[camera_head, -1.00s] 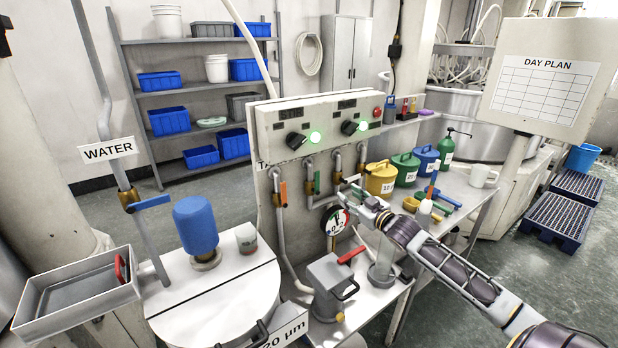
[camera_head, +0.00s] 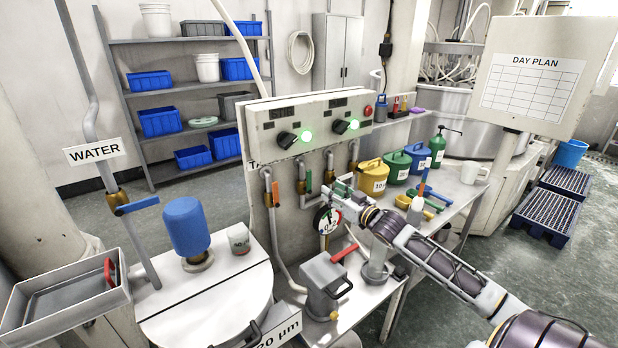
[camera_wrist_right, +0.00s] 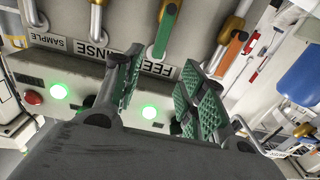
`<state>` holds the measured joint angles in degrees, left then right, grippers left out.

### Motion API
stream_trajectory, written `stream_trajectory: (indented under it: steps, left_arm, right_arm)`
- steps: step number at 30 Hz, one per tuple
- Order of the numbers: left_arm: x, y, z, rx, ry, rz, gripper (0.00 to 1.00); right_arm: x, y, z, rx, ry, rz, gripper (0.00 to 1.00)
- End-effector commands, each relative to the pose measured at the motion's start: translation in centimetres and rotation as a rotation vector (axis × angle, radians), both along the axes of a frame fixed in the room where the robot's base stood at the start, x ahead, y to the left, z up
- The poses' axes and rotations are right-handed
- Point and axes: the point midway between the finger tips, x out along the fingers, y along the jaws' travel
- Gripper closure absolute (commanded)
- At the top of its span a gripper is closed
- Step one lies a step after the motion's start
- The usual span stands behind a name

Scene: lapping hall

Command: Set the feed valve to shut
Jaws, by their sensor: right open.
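The feed valve is on the panel front, with a green lever (camera_head: 308,181) that lies upright along its pipe. In the right wrist view the green lever (camera_wrist_right: 166,28) stands beside the FEED label (camera_wrist_right: 158,66), which a finger partly hides. My right gripper (camera_head: 335,191) is open and empty, just right of the feed valve in the head view. In the wrist view its green-padded fingers (camera_wrist_right: 163,82) are spread, with the lever's end seen between their tips. I cannot tell if the lever is within their reach. My left gripper is not in view.
An orange-levered valve (camera_head: 275,193) is left of the feed valve; more valves are to its right. A pressure gauge (camera_head: 326,220) is just below my right gripper. A grey box with a red lever (camera_head: 343,254) stands below. Yellow (camera_head: 373,180) and green cans are right.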

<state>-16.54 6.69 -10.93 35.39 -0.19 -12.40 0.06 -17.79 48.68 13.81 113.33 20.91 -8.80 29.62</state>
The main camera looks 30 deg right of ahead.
Motion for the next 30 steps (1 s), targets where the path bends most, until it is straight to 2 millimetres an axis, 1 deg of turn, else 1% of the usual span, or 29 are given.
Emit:
stream_trajectory:
  steps: [6, 14, 20, 30]
  left_arm:
    - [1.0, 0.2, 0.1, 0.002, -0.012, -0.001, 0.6]
    - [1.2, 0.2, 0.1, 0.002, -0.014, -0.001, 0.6]
    - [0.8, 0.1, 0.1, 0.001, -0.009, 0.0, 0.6]
    - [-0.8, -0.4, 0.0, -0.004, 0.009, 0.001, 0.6]
  right_arm:
    - [0.1, 0.0, 0.0, -0.001, 0.0, 0.0, 0.59]
    - [0.6, 0.0, 0.0, -0.001, 0.0, 0.0, 0.59]
    - [1.6, 0.1, 0.1, -0.001, -0.001, 0.0, 0.59]
    - [3.4, 0.2, 0.0, -0.001, 0.0, -0.001, 0.59]
